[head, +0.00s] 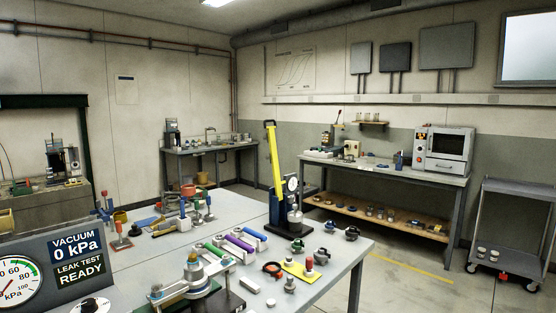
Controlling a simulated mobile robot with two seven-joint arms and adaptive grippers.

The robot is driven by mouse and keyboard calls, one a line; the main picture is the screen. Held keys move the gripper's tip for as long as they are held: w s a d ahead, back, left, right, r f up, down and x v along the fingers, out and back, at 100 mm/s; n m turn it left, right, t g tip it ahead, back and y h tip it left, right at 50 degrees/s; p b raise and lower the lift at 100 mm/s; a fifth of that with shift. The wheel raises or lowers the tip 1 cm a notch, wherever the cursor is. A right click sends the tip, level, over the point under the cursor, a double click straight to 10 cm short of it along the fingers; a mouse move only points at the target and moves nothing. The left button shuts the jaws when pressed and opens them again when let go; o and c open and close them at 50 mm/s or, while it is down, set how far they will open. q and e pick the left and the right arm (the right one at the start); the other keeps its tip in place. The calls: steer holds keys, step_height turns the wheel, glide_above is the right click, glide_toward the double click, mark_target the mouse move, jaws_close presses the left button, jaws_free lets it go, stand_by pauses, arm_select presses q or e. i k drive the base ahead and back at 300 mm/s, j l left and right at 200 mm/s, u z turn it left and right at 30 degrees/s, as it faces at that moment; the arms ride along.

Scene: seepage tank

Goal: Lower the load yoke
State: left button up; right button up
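No part labelled as the load yoke shows, so I cannot tell for certain which it is. A tall yellow bar (275,155) with a black top end stands raised, leaning slightly, at the far edge of the grey table (150,275). It rises from a blue body (276,208) on a black base. Beside it are a round dial gauge (292,184) and a metal cell (295,218). A clamped cell assembly (194,270) with a metal crossbar stands at the table's near edge. Neither of my grippers is in view.
A gauge panel (62,268) at the near left reads vacuum 0 kPa and leak test ready. Coloured cylinders (240,243), a yellow tray (299,270) and several small fittings crowd the table. A bench (385,172) and grey cart (515,225) stand at the right; floor between is clear.

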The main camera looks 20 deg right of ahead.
mark_target(270, 137)
steer(key=i+l+z, duration=0.15)
steer(key=l, duration=0.2)
steer(key=i+l+z, duration=0.2)
steer(key=l, duration=0.15)
steer(key=i+l+z, duration=0.3)
steer(key=l+z, duration=0.15)
steer(key=i+l+z, duration=0.75)
steer(key=z, duration=0.15)
steer(key=i+l+z, duration=0.2)
steer(key=i+z, duration=0.25)
steer(key=i+l+u, duration=0.2)
steer(key=i, duration=0.2)
steer(key=i+u, duration=0.25)
steer(key=i, duration=0.15)
steer(key=i+l+u, duration=0.2)
steer(key=i, duration=0.2)
steer(key=i+l+u, duration=0.1)
steer(key=u, duration=0.35)
steer(key=i+l+u, duration=0.2)
steer(key=u, duration=0.25)
steer(key=i+l+u, duration=0.2)
steer(key=u, duration=0.25)
steer(key=i+l+u, duration=0.1)
steer(key=u, duration=0.35)
steer(key=i+l+u, duration=0.1)
steer(key=u, duration=0.35)
steer(key=l+u, duration=0.25)
steer(key=u, duration=0.2)
